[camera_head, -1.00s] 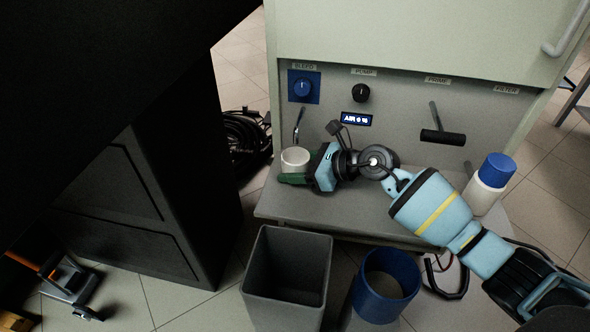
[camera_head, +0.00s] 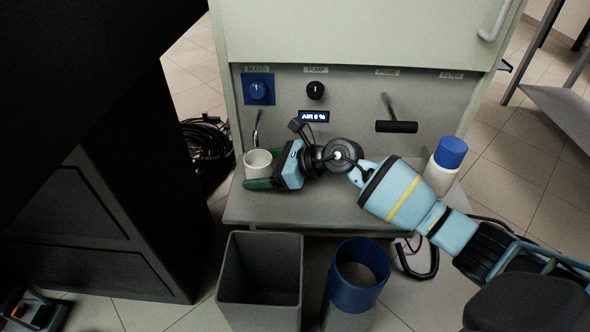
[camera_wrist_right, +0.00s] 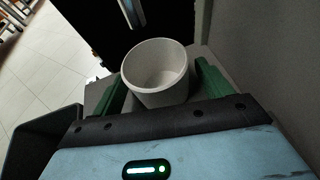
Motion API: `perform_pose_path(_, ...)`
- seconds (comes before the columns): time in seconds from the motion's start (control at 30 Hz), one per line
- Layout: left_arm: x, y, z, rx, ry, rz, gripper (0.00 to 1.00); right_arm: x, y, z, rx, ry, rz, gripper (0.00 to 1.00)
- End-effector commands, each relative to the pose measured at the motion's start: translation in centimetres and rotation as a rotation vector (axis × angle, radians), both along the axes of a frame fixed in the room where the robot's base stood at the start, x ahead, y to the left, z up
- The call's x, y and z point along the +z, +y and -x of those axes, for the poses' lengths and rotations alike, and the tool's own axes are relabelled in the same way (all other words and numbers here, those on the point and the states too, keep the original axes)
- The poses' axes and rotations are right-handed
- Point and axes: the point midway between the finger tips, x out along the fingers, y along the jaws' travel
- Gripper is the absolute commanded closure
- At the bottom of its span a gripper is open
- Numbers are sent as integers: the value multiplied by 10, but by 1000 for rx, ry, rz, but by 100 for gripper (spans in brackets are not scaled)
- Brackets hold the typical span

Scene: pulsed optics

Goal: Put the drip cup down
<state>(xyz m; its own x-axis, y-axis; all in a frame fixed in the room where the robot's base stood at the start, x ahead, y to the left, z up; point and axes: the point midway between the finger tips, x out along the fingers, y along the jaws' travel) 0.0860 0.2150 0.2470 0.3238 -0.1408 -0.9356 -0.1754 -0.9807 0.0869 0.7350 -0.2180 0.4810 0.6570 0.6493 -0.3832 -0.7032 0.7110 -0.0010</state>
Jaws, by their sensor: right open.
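The drip cup (camera_head: 257,165) is white, open at the top and upright on the grey shelf (camera_head: 330,207), below the small spout (camera_head: 257,128) under the BLEED knob. It also shows in the right wrist view (camera_wrist_right: 158,72), and it looks empty. My right gripper (camera_head: 258,178) is open, with its green fingers on either side of the cup. In the right wrist view the fingers (camera_wrist_right: 160,88) flank the cup, with a narrow gap visible on the right side. The cup's base is partly hidden by the near finger. My left gripper is not in view.
A white bottle with a blue cap (camera_head: 443,168) stands at the shelf's right. A grey bin (camera_head: 261,290) and a blue-rimmed container (camera_head: 358,288) stand in front of the shelf. A lever with a black handle (camera_head: 396,127) sticks out at PRIME. A black cabinet (camera_head: 100,200) stands left.

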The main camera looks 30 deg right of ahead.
Motion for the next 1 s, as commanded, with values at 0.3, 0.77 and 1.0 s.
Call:
perform_pose_path(0.3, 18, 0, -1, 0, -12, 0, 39, 9, -45, 45, -2, 3, 4, 22)
perform_pose_path(0.77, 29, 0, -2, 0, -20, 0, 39, 8, -95, 96, -1, 1, 2, 22)
perform_pose_path(1.0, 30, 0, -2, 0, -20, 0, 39, 9, -99, 100, 1, -1, 1, 22)
